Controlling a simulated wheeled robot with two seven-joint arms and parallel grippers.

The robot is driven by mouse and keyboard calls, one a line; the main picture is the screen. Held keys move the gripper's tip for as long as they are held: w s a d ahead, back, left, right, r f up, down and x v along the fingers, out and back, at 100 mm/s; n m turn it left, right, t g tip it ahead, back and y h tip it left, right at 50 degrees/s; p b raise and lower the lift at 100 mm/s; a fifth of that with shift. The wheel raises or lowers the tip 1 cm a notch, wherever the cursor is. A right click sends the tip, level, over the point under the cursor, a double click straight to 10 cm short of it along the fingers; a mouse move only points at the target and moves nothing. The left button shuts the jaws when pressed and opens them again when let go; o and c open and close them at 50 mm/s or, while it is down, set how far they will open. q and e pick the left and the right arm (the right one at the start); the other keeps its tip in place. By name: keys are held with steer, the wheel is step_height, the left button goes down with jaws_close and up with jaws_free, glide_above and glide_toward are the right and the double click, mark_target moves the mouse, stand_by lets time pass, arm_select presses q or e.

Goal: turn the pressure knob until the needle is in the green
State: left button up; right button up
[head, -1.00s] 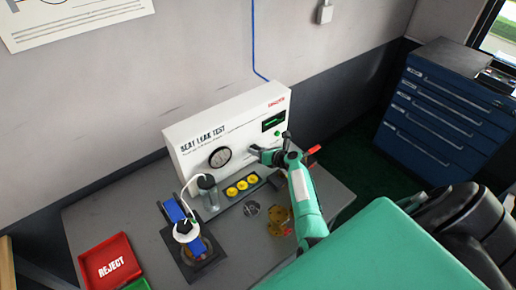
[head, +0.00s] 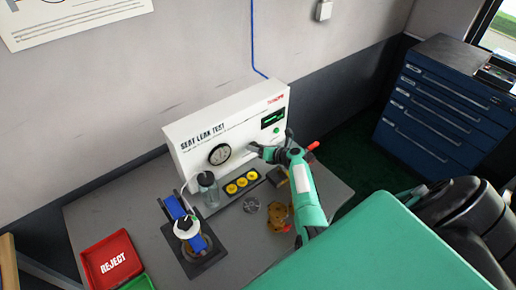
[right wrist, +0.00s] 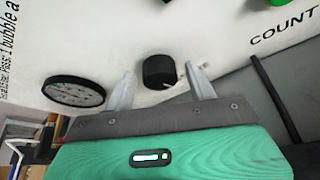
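The pressure knob is a black round knob (right wrist: 158,71) on the white front of the seat leak test box (head: 190,160). In the right wrist view it sits between the fingertips of my right gripper (right wrist: 162,78). The fingers are apart, one on each side, with visible gaps; I see no clear contact. In the head view my right gripper (head: 256,149) is at the box front and hides the knob. The round gauge (head: 220,154) is left of it, and also shows in the right wrist view (right wrist: 75,91). Its needle and green zone are too small to read. My left gripper is not in view.
A clear bottle (head: 208,188) and a tray of yellow parts (head: 241,184) stand before the box. A blue clamp fixture (head: 182,222), a brass part (head: 279,217) and a red reject tray (head: 112,262) are on the grey table. A blue drawer cabinet (head: 440,110) stands right.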

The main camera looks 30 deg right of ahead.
stand_by(0.3)
steer(key=b+v, duration=0.1)
steer(key=v, duration=1.1)
steer(key=shift+s+b, duration=0.25)
steer(key=shift+b, duration=0.1)
steer(key=shift+s+d+r, duration=0.2)
steer(key=shift+s+r, duration=0.15)
steer(key=shift+s, duration=0.2)
